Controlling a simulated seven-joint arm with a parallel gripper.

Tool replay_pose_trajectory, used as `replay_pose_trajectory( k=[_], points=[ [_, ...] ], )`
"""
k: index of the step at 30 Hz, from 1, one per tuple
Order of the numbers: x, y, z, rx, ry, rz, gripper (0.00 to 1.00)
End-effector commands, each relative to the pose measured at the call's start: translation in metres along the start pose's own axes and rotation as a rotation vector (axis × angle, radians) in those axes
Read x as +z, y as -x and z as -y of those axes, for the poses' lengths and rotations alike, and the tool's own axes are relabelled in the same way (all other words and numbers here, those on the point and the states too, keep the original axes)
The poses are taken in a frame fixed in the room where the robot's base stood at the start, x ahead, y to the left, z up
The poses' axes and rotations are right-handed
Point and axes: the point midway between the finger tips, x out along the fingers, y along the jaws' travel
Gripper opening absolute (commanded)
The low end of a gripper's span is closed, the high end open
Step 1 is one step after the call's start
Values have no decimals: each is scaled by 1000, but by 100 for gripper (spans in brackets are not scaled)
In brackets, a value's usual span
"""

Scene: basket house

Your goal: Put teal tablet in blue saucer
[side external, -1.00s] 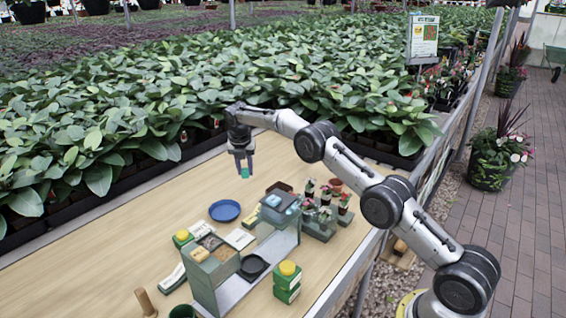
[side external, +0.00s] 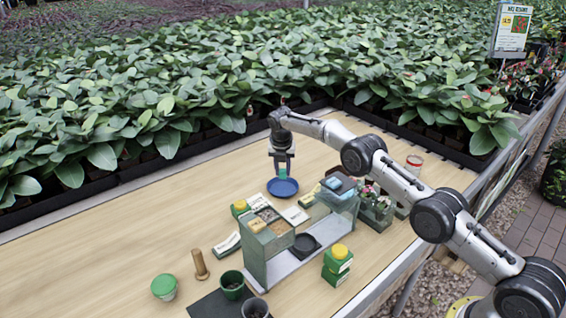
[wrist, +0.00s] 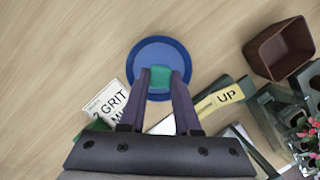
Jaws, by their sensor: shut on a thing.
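The blue saucer (side external: 283,188) lies on the wooden table, behind the grey-green shelf unit. My gripper (side external: 283,176) is directly above it, pointing down, shut on the teal tablet (side external: 283,172). In the wrist view the tablet (wrist: 160,77) is pinched between the two fingertips. It overlaps the middle of the saucer (wrist: 150,46) in that view. Some height seems to remain between the tablet and the saucer, but the exact gap is hard to tell. The saucer holds nothing else that I can see.
A shelf unit (side external: 257,252) with seed trays stands in front of the saucer. Seed packets (side external: 294,215), a yellow-lidded box (side external: 338,262) and potted flowers (side external: 376,206) are close by. A brown square pot (wrist: 280,48) is right of the saucer in the wrist view. The table's left side is clear.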

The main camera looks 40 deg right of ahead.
Motion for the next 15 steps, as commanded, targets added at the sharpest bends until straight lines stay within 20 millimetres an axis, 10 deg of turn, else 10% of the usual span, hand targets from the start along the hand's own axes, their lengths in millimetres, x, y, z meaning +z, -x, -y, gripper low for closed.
replay_pose_trajectory(
  k=[15],
  points=[
    [-11, -41, 0, 0, -1, 1, 0]
  ],
)
